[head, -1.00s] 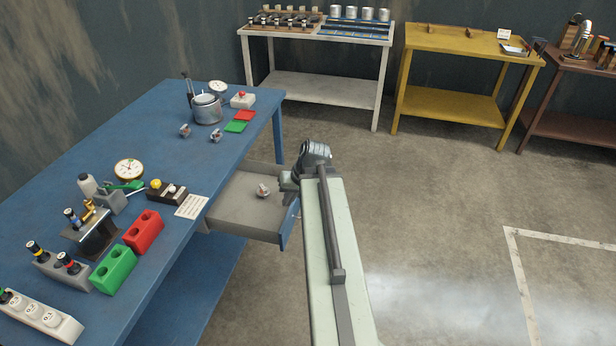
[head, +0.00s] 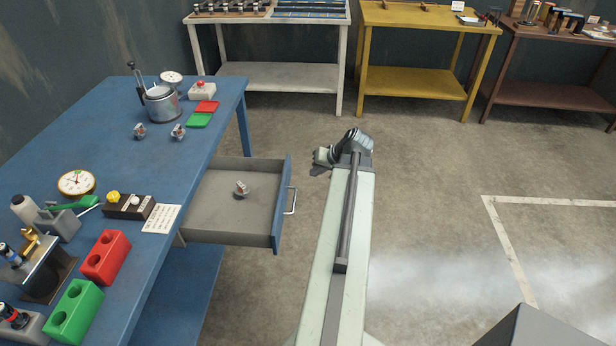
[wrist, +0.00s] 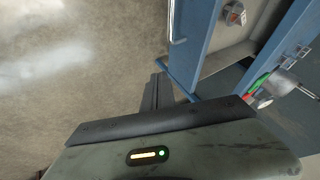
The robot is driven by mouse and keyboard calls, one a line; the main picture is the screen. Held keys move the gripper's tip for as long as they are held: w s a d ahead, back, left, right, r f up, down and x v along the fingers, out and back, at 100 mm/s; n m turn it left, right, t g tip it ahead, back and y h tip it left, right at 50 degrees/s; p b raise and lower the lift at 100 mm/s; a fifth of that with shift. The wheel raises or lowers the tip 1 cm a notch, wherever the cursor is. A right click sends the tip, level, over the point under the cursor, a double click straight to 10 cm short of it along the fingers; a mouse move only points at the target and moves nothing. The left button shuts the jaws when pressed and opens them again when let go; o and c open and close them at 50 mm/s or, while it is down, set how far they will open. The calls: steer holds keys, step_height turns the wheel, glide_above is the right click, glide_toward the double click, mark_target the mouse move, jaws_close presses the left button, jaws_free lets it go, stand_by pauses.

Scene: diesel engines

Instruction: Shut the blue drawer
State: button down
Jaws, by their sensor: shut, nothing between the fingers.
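The blue drawer (head: 281,210) stands open, pulled out to the right from under the blue workbench. Its grey inside holds a small metal part (head: 241,187). A pale bar handle (head: 292,200) is on its front. In the wrist view, the blue drawer front (wrist: 196,35) is at the upper middle, with the metal part (wrist: 235,14) behind it. My gripper (head: 317,168) is to the right of the drawer front, with a visible gap in the head view. Its dark fingers (wrist: 157,93) are shut and empty in the wrist view.
The blue workbench (head: 110,165) carries a red block (head: 106,257), a green block (head: 75,311), a gauge and a metal pot. White (head: 270,75), yellow (head: 415,80) and brown tables stand along the back.

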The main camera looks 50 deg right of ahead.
steer(key=w+a+f+b, duration=0.1)
steer(key=w+f+b, duration=0.3)
steer(key=w, duration=0.3)
steer(key=shift+w+a+f, duration=0.35)
steer(key=shift+f, duration=0.55)
steer(key=shift+a, duration=0.1)
